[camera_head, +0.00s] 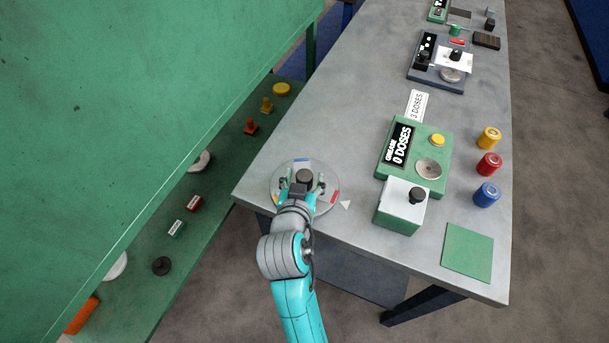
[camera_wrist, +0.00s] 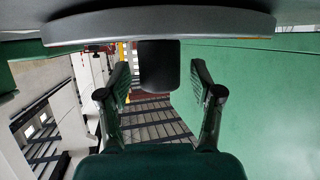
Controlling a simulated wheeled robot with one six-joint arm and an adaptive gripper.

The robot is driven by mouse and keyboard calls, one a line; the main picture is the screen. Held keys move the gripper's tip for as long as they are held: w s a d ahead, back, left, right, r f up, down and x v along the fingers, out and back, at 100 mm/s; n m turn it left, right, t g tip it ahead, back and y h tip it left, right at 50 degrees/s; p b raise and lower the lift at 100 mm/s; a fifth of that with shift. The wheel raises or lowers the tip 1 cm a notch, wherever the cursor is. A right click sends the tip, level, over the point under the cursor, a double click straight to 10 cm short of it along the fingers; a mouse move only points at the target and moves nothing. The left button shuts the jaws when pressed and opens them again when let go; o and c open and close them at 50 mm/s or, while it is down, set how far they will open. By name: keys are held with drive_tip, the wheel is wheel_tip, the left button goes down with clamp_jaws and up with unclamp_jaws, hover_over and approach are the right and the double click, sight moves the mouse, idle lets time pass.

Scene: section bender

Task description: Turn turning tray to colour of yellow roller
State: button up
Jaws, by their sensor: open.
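The turning tray (camera_head: 329,177) is a round grey disc near the table's left front corner. It has a blue mark at its far edge, a red mark at its right and a yellow mark at its lower left. A white triangle (camera_head: 346,205) on the table points at the tray, nearest the red mark. My gripper (camera_head: 304,184) is open over the tray, its fingers on either side of the black knob (camera_head: 305,176). The wrist view shows the knob (camera_wrist: 159,65) between the fingers, with gaps both sides. The yellow roller (camera_head: 489,138) stands near the table's right edge.
A red roller (camera_head: 488,164) and a blue roller (camera_head: 487,195) stand below the yellow one. A green grease box (camera_head: 440,166) and a white-topped box (camera_head: 398,210) stand right of the tray. A green wall (camera_head: 130,100) rises at left.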

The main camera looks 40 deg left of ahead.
drive_tip(key=shift+w+a+f, duration=0.15)
drive_tip(key=shift+w+a, duration=0.05)
drive_tip(key=shift+w, duration=0.2)
clamp_jaws()
